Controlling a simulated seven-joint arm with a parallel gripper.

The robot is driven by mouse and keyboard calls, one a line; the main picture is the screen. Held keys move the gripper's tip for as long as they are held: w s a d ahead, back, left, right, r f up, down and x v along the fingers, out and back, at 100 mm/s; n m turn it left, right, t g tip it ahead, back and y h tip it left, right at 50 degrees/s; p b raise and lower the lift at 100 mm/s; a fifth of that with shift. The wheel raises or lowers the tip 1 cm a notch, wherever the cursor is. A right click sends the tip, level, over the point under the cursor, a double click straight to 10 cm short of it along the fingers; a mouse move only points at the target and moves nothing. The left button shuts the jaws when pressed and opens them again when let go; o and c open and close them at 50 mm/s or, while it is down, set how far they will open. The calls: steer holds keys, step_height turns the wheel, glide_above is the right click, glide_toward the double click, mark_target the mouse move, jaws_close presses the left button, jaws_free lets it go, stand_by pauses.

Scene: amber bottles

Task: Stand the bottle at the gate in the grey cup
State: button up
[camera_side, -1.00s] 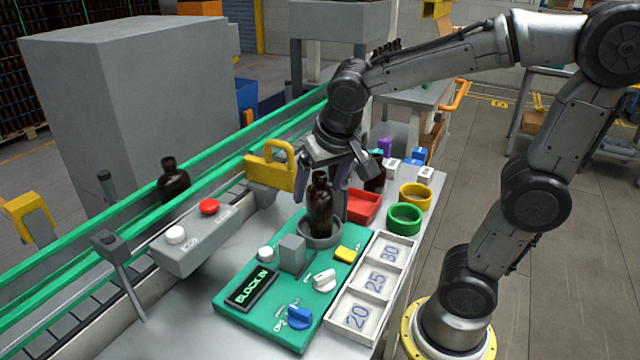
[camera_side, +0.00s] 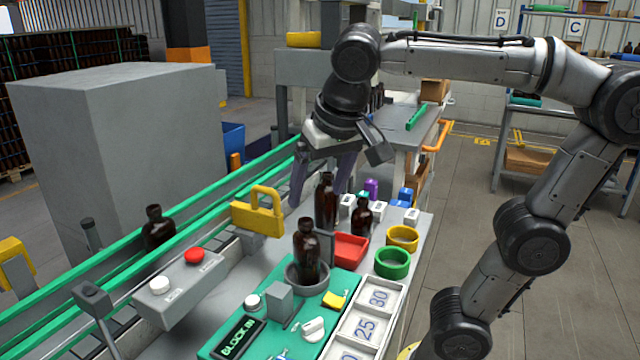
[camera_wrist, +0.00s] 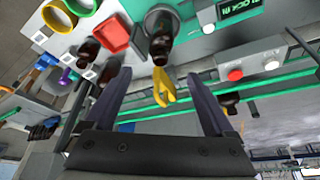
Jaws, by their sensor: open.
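A dark amber bottle (camera_side: 307,258) stands upright in the grey cup (camera_side: 292,276) on the green board; the wrist view shows it near the top (camera_wrist: 158,28). My gripper (camera_side: 320,188) is open and empty, raised above and behind that bottle, apart from it. In the wrist view its two fingers (camera_wrist: 158,78) are spread wide. The yellow gate (camera_side: 258,218) stands beside the conveyor, left of the cup; it also shows in the wrist view (camera_wrist: 163,86).
Two more bottles, one taller (camera_side: 326,203) and one smaller (camera_side: 361,218), stand behind the cup. A red tray (camera_side: 350,250), green ring (camera_side: 393,263) and yellow ring (camera_side: 403,238) lie to the right. A grey button box (camera_side: 180,287) is at the left.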

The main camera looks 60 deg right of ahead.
steer(key=s+a+f+n+t+y, duration=0.1)
steer(key=s+f+n+t+y, duration=0.1)
steer(key=s+f+n, duration=0.4)
step_height(320, 180, down, 5)
steer(key=shift+s+f, duration=0.1)
steer(key=shift+s, duration=1.05)
